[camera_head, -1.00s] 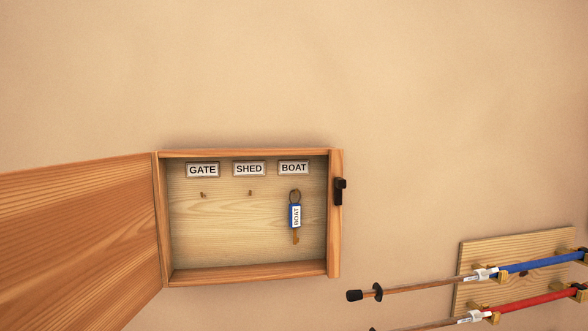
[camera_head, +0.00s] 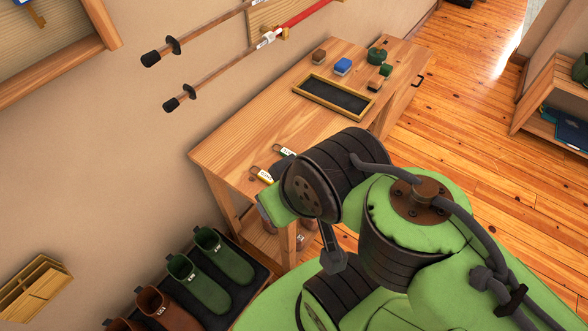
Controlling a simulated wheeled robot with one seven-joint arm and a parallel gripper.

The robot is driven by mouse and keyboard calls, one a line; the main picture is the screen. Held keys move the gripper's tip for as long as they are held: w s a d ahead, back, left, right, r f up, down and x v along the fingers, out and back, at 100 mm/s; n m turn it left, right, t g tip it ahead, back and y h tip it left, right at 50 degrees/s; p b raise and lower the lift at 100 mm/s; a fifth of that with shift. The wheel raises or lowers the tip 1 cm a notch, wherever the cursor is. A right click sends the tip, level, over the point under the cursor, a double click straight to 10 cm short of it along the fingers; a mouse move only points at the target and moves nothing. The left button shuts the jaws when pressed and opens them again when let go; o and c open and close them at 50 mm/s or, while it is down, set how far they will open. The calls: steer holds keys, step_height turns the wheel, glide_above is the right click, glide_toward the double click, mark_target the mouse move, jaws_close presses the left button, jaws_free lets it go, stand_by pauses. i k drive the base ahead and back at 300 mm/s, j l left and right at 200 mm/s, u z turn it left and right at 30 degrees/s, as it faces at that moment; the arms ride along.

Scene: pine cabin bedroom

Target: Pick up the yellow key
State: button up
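A key with a yellow tag and a white label (camera_head: 264,174) lies on the near end of the wooden table (camera_head: 235,150). Its ring is at its left end, and its lower part is partly hidden by my arm. A second key with a dark tag and white label (camera_head: 287,152) lies just beyond it. My green and black arm fills the lower middle and right, its leftmost part close to the yellow key in the picture. I cannot make out my gripper's fingers.
A black-lined wooden tray (camera_head: 340,97) and several small blocks are further along the table. Green boots (camera_head: 222,255) and brown boots stand on a dark mat below. Open wooden floor (camera_head: 455,110) lies right.

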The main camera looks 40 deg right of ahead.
mark_target(263, 175)
steer(key=z, duration=0.45)
steer(key=l+u, duration=0.15)
steer(key=u, duration=0.25)
steer(key=l+u, duration=0.15)
steer(key=u, duration=0.25)
steer(key=l+u, duration=0.15)
steer(key=u, duration=0.25)
steer(key=k+l+u, duration=0.1)
steer(key=u, duration=0.3)
steer(key=l+u, duration=0.15)
steer(key=u, duration=0.25)
steer(key=l+u, duration=0.1)
steer(key=u, duration=0.3)
steer(key=k+l+u, duration=0.1)
steer(key=u, duration=0.3)
steer(key=k+l+u, duration=0.1)
steer(key=u, duration=0.3)
